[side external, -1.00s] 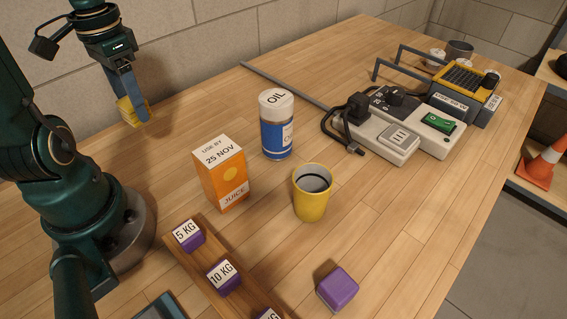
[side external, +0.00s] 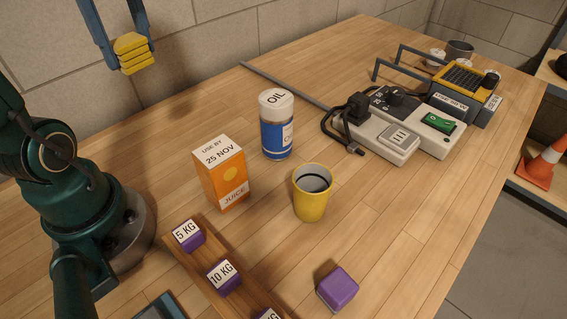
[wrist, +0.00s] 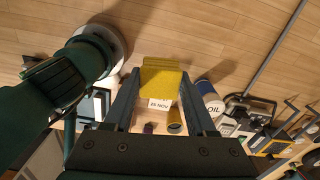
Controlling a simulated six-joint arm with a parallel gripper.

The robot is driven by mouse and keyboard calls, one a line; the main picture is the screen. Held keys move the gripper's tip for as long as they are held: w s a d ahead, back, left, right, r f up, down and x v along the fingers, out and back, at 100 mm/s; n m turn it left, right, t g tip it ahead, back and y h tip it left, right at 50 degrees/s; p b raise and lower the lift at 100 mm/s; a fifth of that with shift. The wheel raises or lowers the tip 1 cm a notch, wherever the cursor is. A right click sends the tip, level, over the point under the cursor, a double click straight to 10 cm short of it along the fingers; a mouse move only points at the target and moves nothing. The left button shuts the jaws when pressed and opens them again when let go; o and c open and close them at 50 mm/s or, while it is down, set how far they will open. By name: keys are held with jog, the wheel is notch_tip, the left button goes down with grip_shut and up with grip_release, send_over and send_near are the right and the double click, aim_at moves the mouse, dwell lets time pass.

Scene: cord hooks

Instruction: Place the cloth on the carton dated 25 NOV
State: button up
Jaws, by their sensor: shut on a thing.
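The cloth (side external: 133,54) is yellow and folded, and my gripper (side external: 121,52) is shut on it, holding it well above the table at the upper left. In the wrist view the cloth (wrist: 161,82) sits between the two fingers of my gripper (wrist: 159,98). The carton (side external: 221,174) is orange, reads "USE BY 25 NOV" and "JUICE", and stands upright on the table, apart from the cloth. In the wrist view only the carton's white "25 NOV" top (wrist: 159,104) shows clearly, just past the cloth's edge.
A blue OIL can (side external: 277,126) stands close behind and right of the carton. A yellow cup (side external: 312,194) is to its right. A wooden rack (side external: 207,254) with purple weights lies in front, and a loose purple block (side external: 338,288) sits further right. A power strip (side external: 397,141) is behind.

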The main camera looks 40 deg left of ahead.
jog(key=shift+w+d+r+m, duration=0.45)
jog(key=shift+d+r+m, duration=0.15)
jog(key=shift+d+m, duration=0.15)
send_over(217, 151)
notch_tip(217, 151, down, 7)
jog(key=shift+a+r, duration=0.1)
jog(key=shift+a, duration=0.05)
jog(key=shift+f, duration=2.15)
jog(key=shift+f, duration=0.15)
jog(key=o, duration=1.3)
jog(key=shift+o, duration=0.2)
